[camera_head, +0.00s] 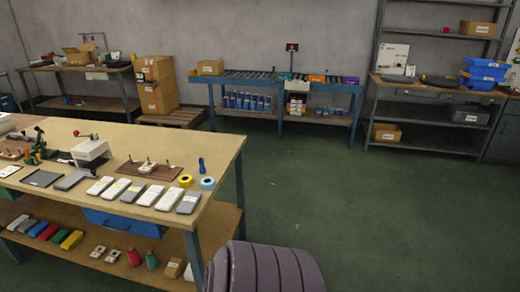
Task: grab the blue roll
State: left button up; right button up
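The blue roll (208,183) is a small light-blue ring with a pale centre. It lies near the right end of the wooden workbench (220,150), close to the bench's right edge. A yellow roll (185,181) lies just to its left. A small dark-blue upright object (201,166) stands just behind it. Neither of my grippers is in view, so nothing is seen touching the roll.
Several white and grey flat packs (143,191) lie in a row left of the rolls. A brown board with pegs (150,171) lies behind them. A blue drawer (122,223) hangs under the benchtop. Green floor (350,215) is open to the right.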

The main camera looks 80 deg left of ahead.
aim_at(207, 184)
jog(key=u, duration=3.25)
jog(key=z, duration=0.25)
jog(key=i+j+z, duration=0.25)
jog(key=z, duration=0.2)
jog(key=i+j+z, duration=0.15)
jog(key=j+z, duration=0.3)
